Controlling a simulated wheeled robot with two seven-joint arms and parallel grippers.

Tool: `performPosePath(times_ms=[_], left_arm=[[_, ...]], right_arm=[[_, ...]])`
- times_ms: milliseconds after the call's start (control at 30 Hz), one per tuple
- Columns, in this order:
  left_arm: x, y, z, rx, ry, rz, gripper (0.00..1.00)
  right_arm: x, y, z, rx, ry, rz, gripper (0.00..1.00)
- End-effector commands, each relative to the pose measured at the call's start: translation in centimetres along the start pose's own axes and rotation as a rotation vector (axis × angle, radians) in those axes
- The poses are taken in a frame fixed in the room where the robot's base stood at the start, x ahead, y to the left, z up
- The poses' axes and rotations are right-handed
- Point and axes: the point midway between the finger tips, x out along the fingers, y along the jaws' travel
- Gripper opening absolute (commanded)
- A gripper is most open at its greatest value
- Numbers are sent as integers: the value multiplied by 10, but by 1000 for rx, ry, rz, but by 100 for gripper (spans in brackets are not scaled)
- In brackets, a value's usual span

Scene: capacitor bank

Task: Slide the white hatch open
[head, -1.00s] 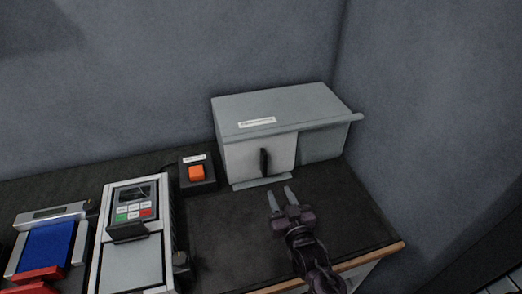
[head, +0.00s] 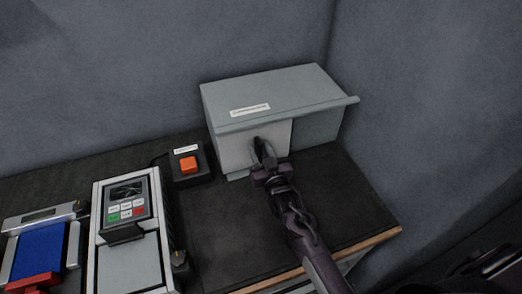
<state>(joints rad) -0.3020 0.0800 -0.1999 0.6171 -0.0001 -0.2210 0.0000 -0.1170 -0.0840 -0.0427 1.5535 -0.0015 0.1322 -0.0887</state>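The white hatch (head: 234,149) is a pale sliding panel on the front left part of a grey box (head: 275,96). A black upright handle (head: 256,144) stands on the hatch, partly hidden by my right gripper. My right gripper (head: 264,155) is at the handle, with its fingertips reaching the hatch front. The fingers look a little apart around the handle; I cannot tell whether they press on it. The hatch covers the left part of the front, and the right part is a darker grey face. My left gripper is out of view.
An orange button (head: 189,164) on a black base stands left of the box. Further left are a keypad device (head: 127,208) and a blue-topped unit (head: 40,251). A rail end sticks out at the box's right. The dark tabletop (head: 225,235) in front is clear.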

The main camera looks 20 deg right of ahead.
Motion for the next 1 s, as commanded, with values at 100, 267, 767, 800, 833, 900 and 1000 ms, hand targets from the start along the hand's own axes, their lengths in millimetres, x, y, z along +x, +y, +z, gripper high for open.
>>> performPosePath(times_ms=[100, 267, 767, 800, 833, 900, 1000], left_arm=[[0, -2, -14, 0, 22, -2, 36], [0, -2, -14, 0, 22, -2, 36], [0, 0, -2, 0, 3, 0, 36], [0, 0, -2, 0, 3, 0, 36], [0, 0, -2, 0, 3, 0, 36], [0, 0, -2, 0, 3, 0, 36], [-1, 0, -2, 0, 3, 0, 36]], right_arm=[[1, 0, 1, 0, -1, 0, 35], [1, 0, 1, 0, -1, 0, 31], [0, 0, 1, 0, -1, 0, 0], [0, 1, 1, 0, -1, 0, 0], [0, 1, 1, -1, -1, 0, 0], [0, 6, 0, -2, -1, 1, 0], [0, 18, 0, -5, -1, 3, 0]])
